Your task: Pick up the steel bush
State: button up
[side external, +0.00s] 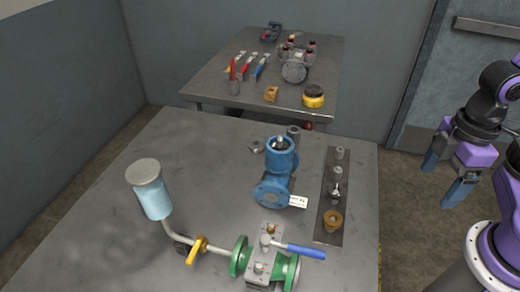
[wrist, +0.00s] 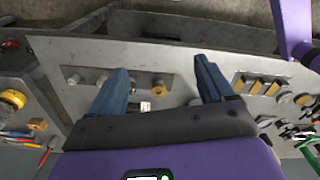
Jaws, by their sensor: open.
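A dark narrow strip (side external: 325,232) on the near table carries a row of small parts. Small grey metal parts stand on it: one at the far end (side external: 340,153), one just nearer (side external: 338,171), and a shiny one (side external: 335,188). I cannot tell for certain which is the steel bush. A brass flanged part (side external: 332,220) is at the near end. The strip also shows in the wrist view (wrist: 88,88), beyond my fingers. My gripper (side external: 446,178) is open and empty, right of the table and apart from the parts; its two blue fingers frame the wrist view (wrist: 161,66).
A blue valve body (side external: 275,180) stands left of the strip. A pipe assembly with green flanges (side external: 240,250) and a light blue cup (side external: 152,195) fills the front left. A second table (side external: 215,85) with tools is behind. Bare tabletop lies left of centre.

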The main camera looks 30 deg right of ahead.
jog(key=w+a+m+t+h, duration=0.1)
jog(key=w+a+m, duration=0.45)
jog(key=w, duration=0.45)
jog(key=w+a+m+t+h, duration=0.1)
jog(key=w+a+m, duration=0.5)
jog(key=w, duration=0.5)
jog(key=w+a+m, duration=0.4)
jog(key=w+a, duration=0.3)
jog(key=w, duration=0.3)
jog(key=m+t+h, duration=0.1)
jog(key=m+h, duration=0.1)
jog(key=m, duration=0.4)
send_near(256, 141)
jog(key=x, duration=0.3)
jog(key=shift+s+f, duration=0.15)
jog(key=shift+s, duration=0.05)
jog(key=shift+s+x, duration=0.2)
jog(key=shift+x, duration=2.4)
jog(key=shift+a+f, duration=0.1)
jog(key=shift+a, duration=0.05)
jog(key=c, duration=1.2)
